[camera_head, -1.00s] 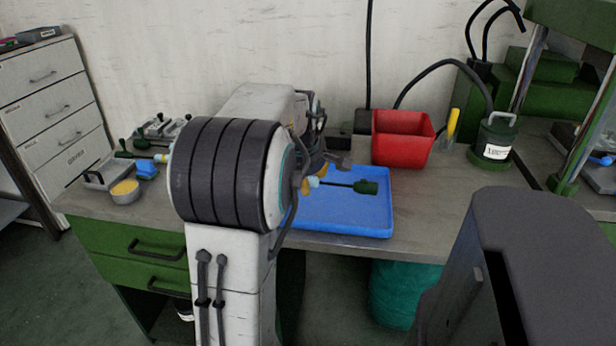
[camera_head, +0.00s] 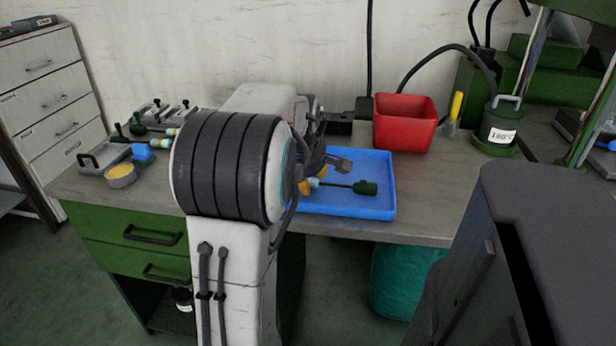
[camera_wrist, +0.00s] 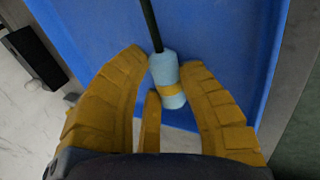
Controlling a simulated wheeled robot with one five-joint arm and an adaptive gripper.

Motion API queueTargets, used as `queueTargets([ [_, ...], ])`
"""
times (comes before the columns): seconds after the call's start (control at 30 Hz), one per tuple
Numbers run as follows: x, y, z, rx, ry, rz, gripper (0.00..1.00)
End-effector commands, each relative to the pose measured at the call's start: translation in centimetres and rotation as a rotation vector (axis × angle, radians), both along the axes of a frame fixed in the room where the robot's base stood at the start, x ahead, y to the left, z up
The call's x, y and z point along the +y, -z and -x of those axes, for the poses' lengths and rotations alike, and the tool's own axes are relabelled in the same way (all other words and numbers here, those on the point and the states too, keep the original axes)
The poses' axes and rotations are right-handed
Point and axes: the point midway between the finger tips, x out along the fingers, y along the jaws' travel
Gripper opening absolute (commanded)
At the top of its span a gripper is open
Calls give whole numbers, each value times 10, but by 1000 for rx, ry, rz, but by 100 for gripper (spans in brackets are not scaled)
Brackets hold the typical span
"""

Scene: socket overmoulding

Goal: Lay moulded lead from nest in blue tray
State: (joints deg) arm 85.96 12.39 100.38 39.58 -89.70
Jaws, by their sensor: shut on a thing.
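The blue tray (camera_head: 345,207) lies on the bench right of my arm, and its floor fills much of the wrist view (camera_wrist: 225,30). The moulded lead shows a dark green plug (camera_head: 365,188), a thin dark cable and a light blue sleeve with a yellow band (camera_wrist: 166,80). My gripper (camera_wrist: 167,75) has its yellow fingers shut on the light blue sleeve. In the head view the lead lies level over the tray, its plug inside the tray outline. I cannot tell whether it touches the tray floor. My arm hides the tray's left part.
A red bin (camera_head: 404,123) stands behind the tray. A dark green pot (camera_head: 499,125) and a yellow-handled tool are to its right. At the left are a metal nest plate with leads (camera_head: 160,120), a yellow dish (camera_head: 121,176) and a blue block (camera_head: 142,153).

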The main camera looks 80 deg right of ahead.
Motion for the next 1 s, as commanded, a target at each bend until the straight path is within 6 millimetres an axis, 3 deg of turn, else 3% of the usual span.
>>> queueTargets([
  [0.37,0,0,0,0,0,0,1],
  [0.4,0,0,0,0,0,0,35],
  [0.67,1,1,0,0,0,-3,59],
  [1.0,4,0,0,1,0,-10,59],
])
